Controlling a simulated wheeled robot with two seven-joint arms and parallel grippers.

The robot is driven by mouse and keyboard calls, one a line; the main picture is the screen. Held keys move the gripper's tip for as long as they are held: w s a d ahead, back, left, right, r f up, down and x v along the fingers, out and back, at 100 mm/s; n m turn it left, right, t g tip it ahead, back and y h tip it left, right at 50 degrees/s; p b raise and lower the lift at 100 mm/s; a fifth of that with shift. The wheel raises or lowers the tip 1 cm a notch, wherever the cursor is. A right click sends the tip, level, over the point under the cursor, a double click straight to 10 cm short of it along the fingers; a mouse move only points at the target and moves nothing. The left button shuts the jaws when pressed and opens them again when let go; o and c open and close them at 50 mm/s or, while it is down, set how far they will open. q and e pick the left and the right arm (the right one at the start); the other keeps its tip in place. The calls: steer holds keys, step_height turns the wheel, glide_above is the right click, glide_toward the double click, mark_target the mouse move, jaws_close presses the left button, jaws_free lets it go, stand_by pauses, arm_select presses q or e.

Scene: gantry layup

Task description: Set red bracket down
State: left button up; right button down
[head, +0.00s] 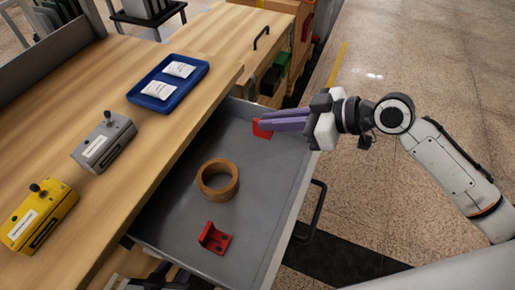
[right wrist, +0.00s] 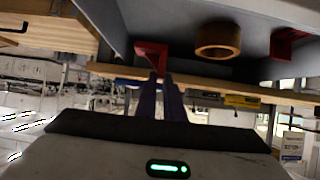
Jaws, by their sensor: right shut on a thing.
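My right gripper (head: 268,125) is shut on a red bracket (head: 261,129) at the far right part of an open grey drawer (head: 180,222). The bracket also shows at the fingertips in the right wrist view (right wrist: 151,55). I cannot tell whether it touches the drawer floor. A second red bracket (head: 214,238) lies in the near part of the drawer; it shows at the upper right of the right wrist view (right wrist: 288,42). My left gripper is not in view.
A brown ring (head: 217,181) lies in the drawer between the two brackets. The wooden worktop (head: 150,120) holds a blue tray (head: 196,84) with white packets, a grey box (head: 103,143) and a yellow box (head: 42,217). The drawer has a black handle (head: 316,212).

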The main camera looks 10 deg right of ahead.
mark_target(317, 153)
step_height(317, 153, down, 8)
steer(key=shift+r+b, duration=0.2)
steer(key=shift+b, duration=0.3)
steer(key=shift+f, duration=0.2)
steer(key=c, duration=1.9)
jaws_free()
steer(key=shift+o, duration=0.2)
steer(key=shift+r, duration=0.1)
steer(key=shift+d+r, duration=0.1)
steer(key=shift+v, duration=5.95)
